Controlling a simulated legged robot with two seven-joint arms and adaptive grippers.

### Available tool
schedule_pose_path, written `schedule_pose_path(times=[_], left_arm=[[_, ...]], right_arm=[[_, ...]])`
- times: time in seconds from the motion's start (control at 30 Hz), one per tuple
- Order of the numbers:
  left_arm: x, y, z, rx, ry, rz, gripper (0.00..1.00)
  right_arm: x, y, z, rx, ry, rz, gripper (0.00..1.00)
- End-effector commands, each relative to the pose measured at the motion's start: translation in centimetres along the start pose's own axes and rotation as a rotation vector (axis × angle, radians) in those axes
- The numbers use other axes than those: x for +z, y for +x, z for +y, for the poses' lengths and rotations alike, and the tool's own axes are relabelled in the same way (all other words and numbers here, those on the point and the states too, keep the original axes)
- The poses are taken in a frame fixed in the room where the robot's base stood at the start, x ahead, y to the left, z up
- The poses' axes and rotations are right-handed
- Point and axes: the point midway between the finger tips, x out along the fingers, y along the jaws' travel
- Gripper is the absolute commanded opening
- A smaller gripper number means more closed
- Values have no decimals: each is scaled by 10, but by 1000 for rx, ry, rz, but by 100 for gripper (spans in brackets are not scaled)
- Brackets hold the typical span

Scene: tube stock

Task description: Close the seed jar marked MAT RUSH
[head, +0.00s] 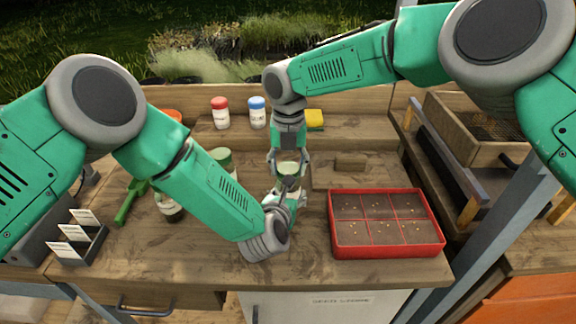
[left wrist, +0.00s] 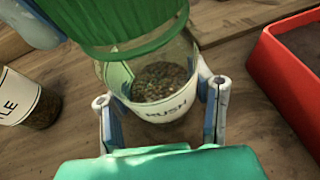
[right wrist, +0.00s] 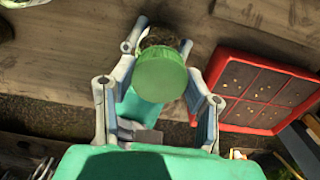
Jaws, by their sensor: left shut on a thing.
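The seed jar marked RUSH (left wrist: 165,108) is clear, with dark seeds inside. My left gripper (left wrist: 162,105) is shut around its body at the bench; in the head view the jar (head: 287,182) is mostly hidden by both grippers. A green round lid (right wrist: 161,75) sits between the fingers of my right gripper (right wrist: 161,62), which points down from above and looks shut on it. In the left wrist view the green lid (left wrist: 135,35) is over the jar's mouth.
A red seed tray (head: 387,252) stands just right of the jar. A green-lidded jar (head: 222,157) and a dark-filled jar (head: 170,208) stand left, partly behind my left arm. Red-lidded (head: 220,113) and blue-lidded (head: 257,112) jars stand at the back.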

Motion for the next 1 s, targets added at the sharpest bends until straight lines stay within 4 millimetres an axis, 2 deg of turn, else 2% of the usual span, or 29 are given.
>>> schedule_pose_path(times=[0.2,0.33,1.0], left_arm=[[0,0,0,0,0,0,0],[0,0,0,0,0,0,0],[0,0,-1,-3,2,0,0]], right_arm=[[0,0,0,0,25,0,8],[-1,0,0,-4,206,-1,7],[0,1,3,-1,1900,-4,7]])
